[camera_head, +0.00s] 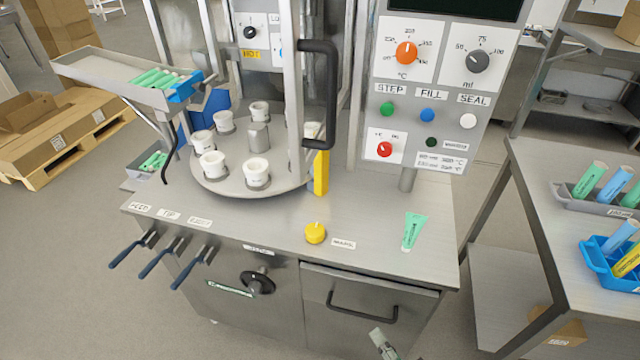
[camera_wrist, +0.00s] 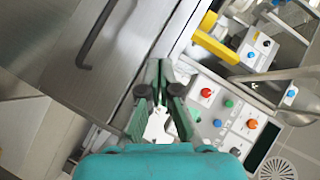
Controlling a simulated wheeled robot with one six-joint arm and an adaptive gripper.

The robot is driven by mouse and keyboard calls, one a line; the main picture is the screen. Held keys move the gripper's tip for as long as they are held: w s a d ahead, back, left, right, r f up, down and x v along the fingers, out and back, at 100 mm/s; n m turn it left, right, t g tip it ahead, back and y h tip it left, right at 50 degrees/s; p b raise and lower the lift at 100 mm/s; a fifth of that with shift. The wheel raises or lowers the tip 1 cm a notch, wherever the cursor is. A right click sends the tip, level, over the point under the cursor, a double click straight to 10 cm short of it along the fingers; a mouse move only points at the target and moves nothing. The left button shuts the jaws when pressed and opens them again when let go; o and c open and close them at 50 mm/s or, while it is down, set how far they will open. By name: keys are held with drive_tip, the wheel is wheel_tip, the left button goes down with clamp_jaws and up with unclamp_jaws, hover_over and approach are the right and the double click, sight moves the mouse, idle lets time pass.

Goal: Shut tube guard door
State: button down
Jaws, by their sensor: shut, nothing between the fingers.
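The guard door, a clear panel in a pale metal frame (camera_head: 295,110), stands upright at the front right of the round cup table. Its tall black handle (camera_head: 331,95) faces right. The door's exact angle to the machine is hard to tell. My gripper, with a teal body and dark green fingers, shows in the wrist view (camera_wrist: 160,68) with its fingertips together and nothing between them. A small grey tip at the bottom of the head view looks like my gripper (camera_head: 382,345), low in front of the cabinet and well apart from the door handle.
The round table (camera_head: 230,185) holds several white cups. A yellow post (camera_head: 321,172), yellow knob (camera_head: 315,233) and green tube (camera_head: 413,231) are on the worktop. The control panel (camera_head: 430,90) stands right of the door.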

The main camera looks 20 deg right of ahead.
drive_tip(key=w+r+m+y, duration=0.1)
drive_tip(key=w+r+y, duration=0.2)
drive_tip(key=w+r, duration=0.3)
drive_tip(key=n+g+y, duration=0.5)
drive_tip(key=n+y, duration=0.1)
drive_tip(key=y, duration=0.5)
approach(304, 174)
drive_tip(key=x, duration=0.7)
drive_tip(key=shift+w, duration=0.15)
drive_tip(key=shift+a, duration=0.2)
